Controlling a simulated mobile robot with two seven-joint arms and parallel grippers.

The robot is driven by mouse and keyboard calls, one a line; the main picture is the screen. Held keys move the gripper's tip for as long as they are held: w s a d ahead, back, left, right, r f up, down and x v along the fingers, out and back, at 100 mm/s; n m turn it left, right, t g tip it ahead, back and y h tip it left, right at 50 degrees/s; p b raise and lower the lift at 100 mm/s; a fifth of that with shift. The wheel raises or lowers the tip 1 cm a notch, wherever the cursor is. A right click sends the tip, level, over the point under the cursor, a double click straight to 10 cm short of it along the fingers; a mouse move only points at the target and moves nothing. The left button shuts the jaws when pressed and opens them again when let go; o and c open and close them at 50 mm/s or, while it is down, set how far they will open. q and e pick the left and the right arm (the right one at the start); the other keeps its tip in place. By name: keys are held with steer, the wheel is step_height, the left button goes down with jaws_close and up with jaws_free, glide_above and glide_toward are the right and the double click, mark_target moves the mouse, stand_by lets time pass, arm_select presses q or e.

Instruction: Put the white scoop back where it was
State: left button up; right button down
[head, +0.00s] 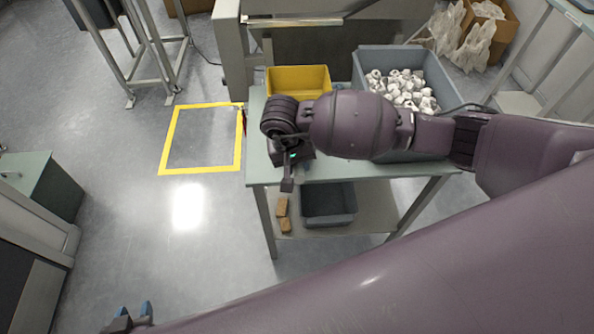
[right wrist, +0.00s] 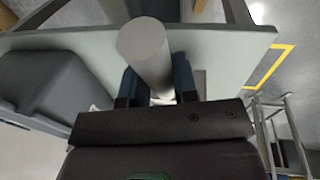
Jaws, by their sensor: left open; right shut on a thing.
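In the right wrist view my right gripper (right wrist: 156,84) has its two blue fingers shut on a pale grey-white cylinder, which looks like the handle of the white scoop (right wrist: 147,48). The rest of the scoop is mostly hidden behind the fingers and wrist. In the head view the right hand (head: 290,157) is above the left front part of the table (head: 257,160), and I cannot make out the scoop there. My left gripper (head: 132,314) is open and empty at the bottom left of the head view, over the floor, far from the table.
A yellow bin (head: 298,76) stands at the table's back left. The lower shelf holds a dark grey bin (head: 328,212) and brown blocks (head: 282,207). Floor left of the table is clear.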

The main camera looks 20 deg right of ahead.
steer(key=shift+f+b, duration=0.3)
steer(key=shift+f, duration=1.75)
steer(key=c, duration=0.9)
jaws_free()
steer(key=r, duration=0.4)
steer(key=a+r, duration=0.1)
steer(key=r, duration=0.3)
steer(key=a+r, duration=0.1)
steer(key=r, duration=0.3)
steer(key=shift+a+p, duration=0.2)
steer(key=shift+p, duration=0.2)
